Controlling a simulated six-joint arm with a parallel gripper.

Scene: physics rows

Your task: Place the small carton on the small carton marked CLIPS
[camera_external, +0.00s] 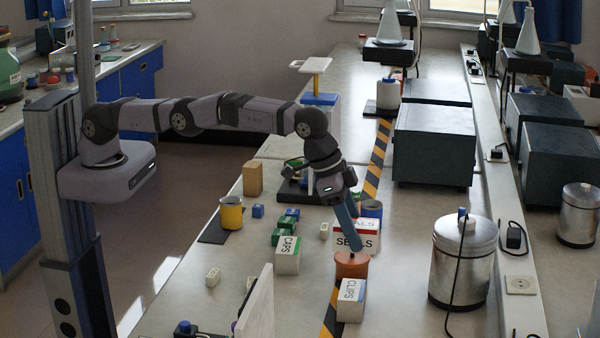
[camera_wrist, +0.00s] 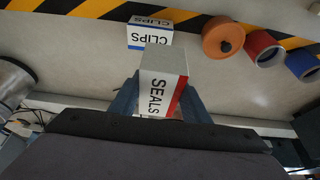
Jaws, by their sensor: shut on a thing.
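My gripper (camera_wrist: 160,103) is shut on a small white carton with a red band, marked SEALS (camera_wrist: 163,72). In the external view the SEALS carton (camera_external: 368,239) is partly hidden behind my gripper's blue finger. The white carton marked CLIPS (camera_external: 351,300) stands on the bench near the front, below and nearer the camera than my gripper. The height of the held carton above the bench is hard to tell.
An orange round container (camera_external: 352,265) stands right behind the CLIPS carton. A CAPS carton (camera_external: 287,256) and green blocks (camera_external: 283,231) stand to the left. A steel canister (camera_external: 462,265) stands to the right. A white panel (camera_external: 258,308) rises at the front left.

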